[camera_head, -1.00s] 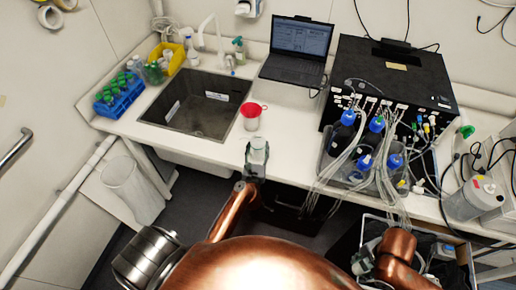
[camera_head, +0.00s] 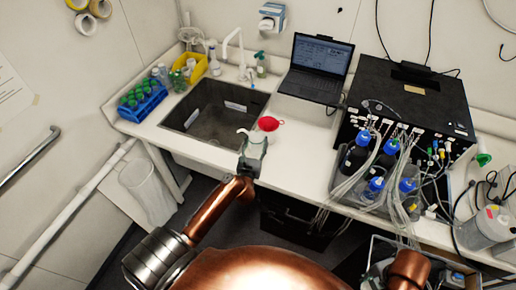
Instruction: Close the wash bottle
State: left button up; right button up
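The wash bottle (camera_head: 262,136) stands on the counter in front of the sink's right end, a pale body with a red funnel-like piece (camera_head: 270,124) at its top. My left gripper (camera_head: 254,151) is right in front of it and hides its lower part. A small white curved spout piece (camera_head: 243,131) shows at the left gripper's tips and appears held there. Whether it touches the bottle cannot be told. My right gripper (camera_head: 375,274) is at the lower right by a crate, partly hidden; its fingers are unclear.
The sink (camera_head: 210,112) lies left of the bottle, with a blue tube rack (camera_head: 140,104) and yellow bin (camera_head: 190,68) beyond. A laptop (camera_head: 318,68) stands behind. A tray of blue-capped bottles with tubing (camera_head: 345,183) is at right. Counter between bottle and tray is clear.

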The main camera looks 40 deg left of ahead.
aim_at(255, 138)
pick_arm(q)
notch_tip(255, 138, up, 5)
jog(key=shift+r, duration=0.2)
pick_arm(e)
jog(key=shift+r, duration=0.45)
pick_arm(q)
jog(key=o, duration=0.8)
grip_shut()
